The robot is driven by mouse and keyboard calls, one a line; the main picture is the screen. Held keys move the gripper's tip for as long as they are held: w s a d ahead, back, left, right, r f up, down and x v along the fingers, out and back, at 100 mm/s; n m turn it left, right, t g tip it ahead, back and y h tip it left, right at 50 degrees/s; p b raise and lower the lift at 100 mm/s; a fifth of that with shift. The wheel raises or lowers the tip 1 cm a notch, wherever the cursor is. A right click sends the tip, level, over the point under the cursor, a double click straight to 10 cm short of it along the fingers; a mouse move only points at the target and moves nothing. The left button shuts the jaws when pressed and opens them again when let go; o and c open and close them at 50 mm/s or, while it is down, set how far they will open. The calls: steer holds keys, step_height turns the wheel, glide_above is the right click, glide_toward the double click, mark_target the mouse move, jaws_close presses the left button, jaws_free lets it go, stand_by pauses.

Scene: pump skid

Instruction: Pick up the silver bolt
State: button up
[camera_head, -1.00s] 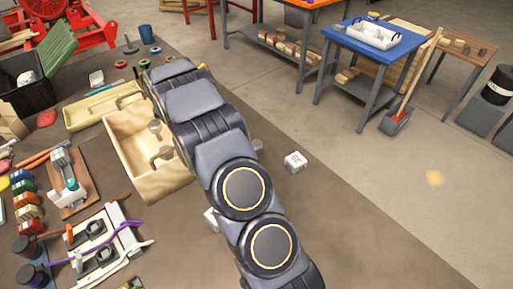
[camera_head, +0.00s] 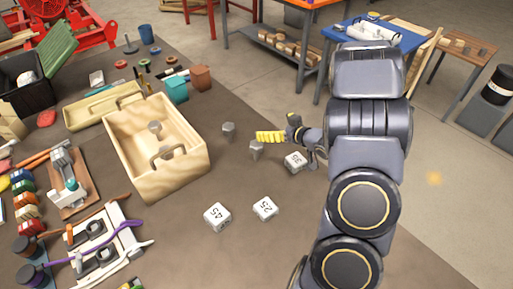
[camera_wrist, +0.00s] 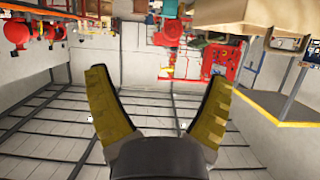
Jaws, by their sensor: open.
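Two grey silver bolts stand on the table in the head view: one bolt (camera_head: 229,129) left of my gripper, the other bolt (camera_head: 256,150) just below the fingers in the picture. Another bolt (camera_head: 155,128) shows inside the wooden box (camera_head: 185,180), and a similar grey shape shows by its handle opening. My gripper (camera_head: 260,136) reaches left, its yellow fingers close to the two bolts in the picture; its height above the table is hard to tell. The wrist view shows the fingers (camera_wrist: 158,78) spread apart with nothing between them. No bolt can be made out there.
White numbered blocks (camera_head: 218,216) lie in front of the bolts, with one (camera_head: 295,162) below my wrist. Teal and brown containers (camera_head: 177,89) stand behind. A clamp-like device (camera_head: 65,185) and tools fill the left side. Bare table lies around the blocks.

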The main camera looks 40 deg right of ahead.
glide_toward(261, 148)
steer(key=x, duration=1.2)
steer(key=shift+w+f, duration=0.1)
steer(key=shift+w, duration=0.1)
steer(key=shift+c, duration=0.2)
steer(key=c, duration=1.2)
